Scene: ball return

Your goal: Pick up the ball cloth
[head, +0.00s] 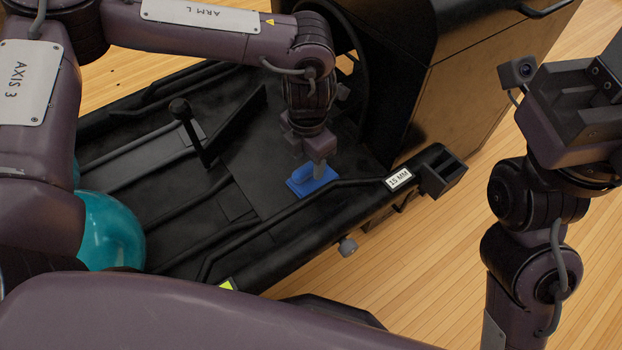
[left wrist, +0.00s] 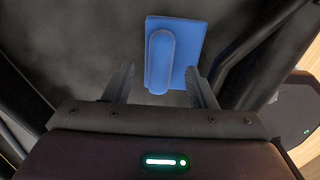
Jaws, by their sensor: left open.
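The blue ball cloth (head: 312,181) lies on the black deck of the ball return, near its front rail. In the left wrist view the cloth (left wrist: 193,50) is a flat blue piece with a raised rounded ridge (left wrist: 160,62) along it. My left gripper (head: 318,165) points down just above the cloth. Its two fingers are apart, one on each side of the ridge in the wrist view, and nothing is held. I cannot tell the exact height of the fingertips above the deck.
A teal ball (head: 110,232) sits at the left, partly hidden by my arm. A black lever (head: 190,125) stands on the deck. The front rail (head: 290,208) runs close to the cloth. A dark, wood-sided cabinet (head: 470,75) rises behind. Open wooden floor (head: 420,250) lies at the right.

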